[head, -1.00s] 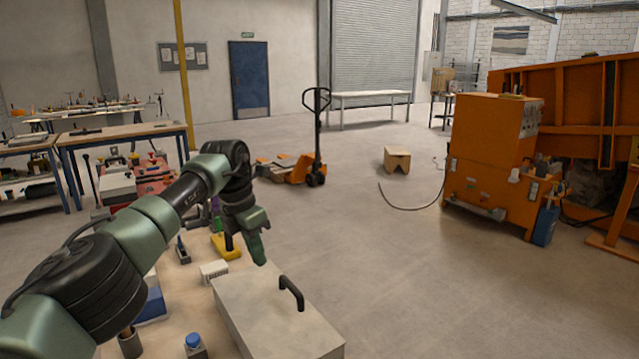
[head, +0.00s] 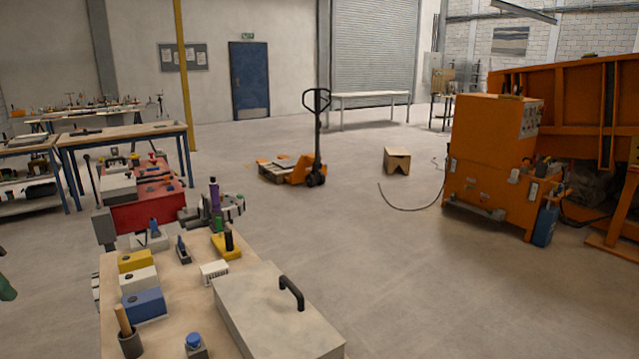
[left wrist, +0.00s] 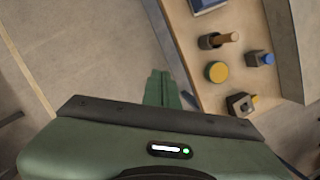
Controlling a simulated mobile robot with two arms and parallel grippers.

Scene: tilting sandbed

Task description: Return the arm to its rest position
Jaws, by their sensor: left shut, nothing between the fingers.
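My left gripper shows in the left wrist view (left wrist: 160,88) with its green fingers together and nothing between them. It hangs over the concrete floor just beside the edge of the wooden bench top (left wrist: 184,38). In the head view only a small green piece of my left arm or gripper (head: 6,286) shows at the left edge; the rest is out of frame. My right gripper is in neither view.
The bench top (head: 185,300) holds a grey case (head: 265,315), a blue box (head: 144,304), a yellow box (head: 134,260) and a cup with a wooden handle (head: 130,345). An orange machine (head: 490,150) and pallet jack (head: 303,170) stand beyond.

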